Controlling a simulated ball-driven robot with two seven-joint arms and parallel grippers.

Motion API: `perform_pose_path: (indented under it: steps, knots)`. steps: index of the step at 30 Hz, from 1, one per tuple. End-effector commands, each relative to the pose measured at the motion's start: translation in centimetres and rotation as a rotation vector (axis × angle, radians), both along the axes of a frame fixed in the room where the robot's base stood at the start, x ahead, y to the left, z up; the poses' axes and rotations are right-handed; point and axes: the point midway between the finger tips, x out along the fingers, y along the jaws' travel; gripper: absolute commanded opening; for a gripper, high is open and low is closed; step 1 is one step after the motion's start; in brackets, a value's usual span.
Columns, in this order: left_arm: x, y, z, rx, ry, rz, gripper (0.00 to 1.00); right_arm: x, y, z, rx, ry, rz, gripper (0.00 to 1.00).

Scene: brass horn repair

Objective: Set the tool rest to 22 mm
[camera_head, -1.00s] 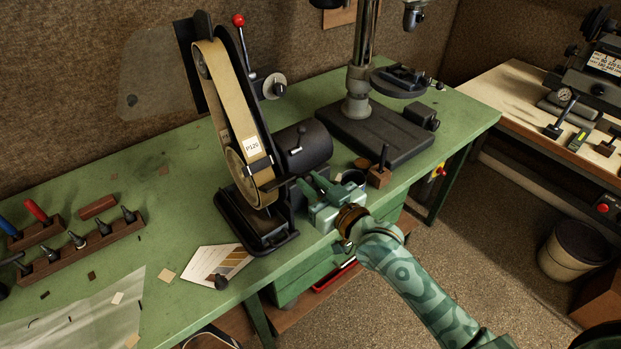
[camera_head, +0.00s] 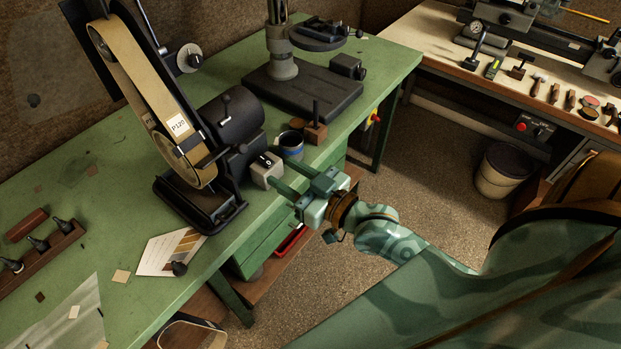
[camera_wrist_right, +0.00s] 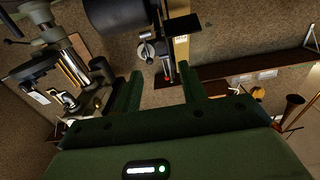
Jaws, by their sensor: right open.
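The belt sander (camera_head: 232,120) stands on the green bench, its tan belt (camera_head: 135,70) marked P120. A small dark bracket (camera_head: 213,158) beside the lower belt looks like the tool rest; I cannot read its gap or any scale. My right gripper (camera_head: 279,172) is right of the sander at the bench's front edge. It is open, with nothing between its fingers, and points toward a pale switch box (camera_head: 264,166). In the right wrist view the open fingers (camera_wrist_right: 162,86) show apart, with the sander's belt (camera_wrist_right: 181,45) beyond them. My left gripper is out of view.
A blue-banded tin (camera_head: 291,147) and a wooden block with an upright post (camera_head: 315,132) stand just behind the gripper. A drill press base (camera_head: 305,92) is farther back. A card (camera_head: 165,252) lies left of the gripper. A bin (camera_head: 503,172) stands on the floor.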

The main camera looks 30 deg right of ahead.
Motion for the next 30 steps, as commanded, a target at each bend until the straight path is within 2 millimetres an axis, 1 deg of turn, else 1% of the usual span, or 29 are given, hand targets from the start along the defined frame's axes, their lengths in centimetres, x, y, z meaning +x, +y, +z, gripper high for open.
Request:
perform_pose_path:
  steps: [1, 3, 6, 9, 13, 27, 29, 30]
  knots:
    - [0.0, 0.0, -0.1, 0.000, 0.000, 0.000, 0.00, -1.2, -0.4, -0.2, -0.002, 0.005, 0.001, 0.42]
    - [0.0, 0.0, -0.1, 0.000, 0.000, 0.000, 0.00, -2.6, -0.9, -0.2, -0.003, 0.003, 0.001, 0.42]
    - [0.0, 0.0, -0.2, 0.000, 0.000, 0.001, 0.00, -4.1, -1.5, -0.1, -0.001, 0.003, 0.000, 0.42]
    - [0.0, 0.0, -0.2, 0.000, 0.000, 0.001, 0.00, -5.0, -1.8, -0.1, -0.001, 0.001, 0.000, 0.42]
    - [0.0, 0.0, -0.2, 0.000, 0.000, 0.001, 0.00, -5.4, -1.9, 0.0, -0.001, -0.001, 0.000, 0.42]
    - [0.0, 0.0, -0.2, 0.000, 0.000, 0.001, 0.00, -5.3, -1.9, 0.0, 0.001, -0.001, 0.000, 0.42]
    - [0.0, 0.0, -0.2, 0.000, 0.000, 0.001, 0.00, -5.3, -2.0, -0.4, -0.012, 0.013, 0.000, 0.42]
    - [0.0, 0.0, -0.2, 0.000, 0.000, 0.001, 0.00, -5.4, -2.2, -1.3, -0.027, 0.031, -0.004, 0.42]
